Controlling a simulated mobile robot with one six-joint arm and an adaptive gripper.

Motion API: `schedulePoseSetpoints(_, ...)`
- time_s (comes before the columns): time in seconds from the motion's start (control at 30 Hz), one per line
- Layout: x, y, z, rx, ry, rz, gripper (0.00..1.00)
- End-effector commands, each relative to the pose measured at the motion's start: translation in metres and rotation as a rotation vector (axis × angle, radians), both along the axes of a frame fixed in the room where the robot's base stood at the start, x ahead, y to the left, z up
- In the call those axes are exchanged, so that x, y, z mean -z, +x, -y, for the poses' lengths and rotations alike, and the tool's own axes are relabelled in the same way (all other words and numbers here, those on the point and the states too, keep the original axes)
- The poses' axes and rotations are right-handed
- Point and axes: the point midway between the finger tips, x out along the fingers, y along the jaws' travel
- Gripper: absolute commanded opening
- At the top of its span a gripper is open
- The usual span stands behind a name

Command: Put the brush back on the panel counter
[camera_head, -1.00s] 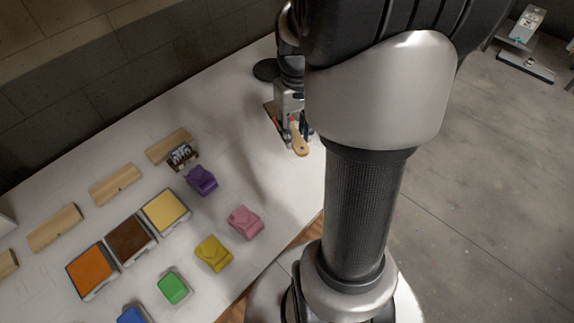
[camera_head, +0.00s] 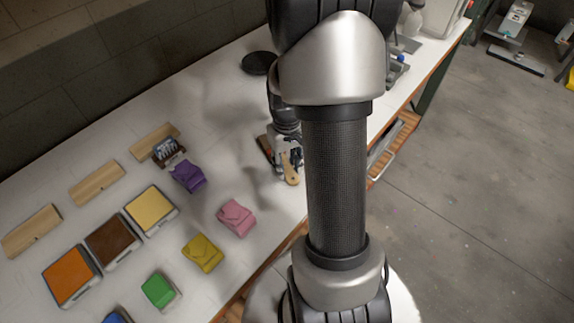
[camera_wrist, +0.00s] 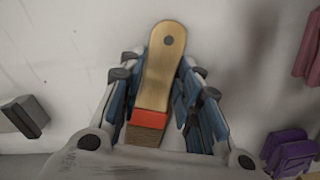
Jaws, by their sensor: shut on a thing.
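The brush has a pale wooden handle (camera_wrist: 165,55) with a hole near its end, a red band and brownish bristles. It lies between the fingers of my gripper (camera_wrist: 162,78), which is shut on it. In the head view my gripper (camera_head: 287,150) is over the right part of the white panel counter (camera_head: 220,105), and the brush handle (camera_head: 291,172) sticks out towards the counter's front edge. I cannot tell whether the brush touches the counter. The bristles are partly hidden by my gripper.
A purple piece (camera_head: 188,176) and a pink piece (camera_head: 236,217) stand left of my gripper. Wooden blocks (camera_head: 97,183) and orange, brown and yellow trays (camera_head: 149,208) are farther left. A black disc (camera_head: 258,63) lies behind. Clear counter lies between disc and purple piece.

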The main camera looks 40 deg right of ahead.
Motion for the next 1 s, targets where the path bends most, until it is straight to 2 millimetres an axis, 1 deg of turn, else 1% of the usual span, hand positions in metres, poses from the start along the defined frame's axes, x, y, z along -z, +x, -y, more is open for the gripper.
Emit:
schedulePoseSetpoints(0.2, -0.0007, 0.0004, 0.0003, 0.000, -0.002, 0.002, 0.07)
schedulePoseSetpoints(0.3, 0.0023, 0.0004, 0.0002, 0.000, -0.002, 0.002, 0.07)
schedulePoseSetpoints(0.33, 0.0015, 0.0004, 0.0002, 0.000, -0.002, 0.002, 0.33)
schedulePoseSetpoints(0.6, 0.0009, 0.0004, 0.0003, 0.000, -0.002, 0.002, 0.51)
schedulePoseSetpoints(0.87, 0.0008, 0.0004, 0.0003, 0.000, -0.002, 0.002, 0.51)
schedulePoseSetpoints(1.0, -0.0061, 0.0008, 0.0006, 0.000, -0.002, 0.003, 0.51)
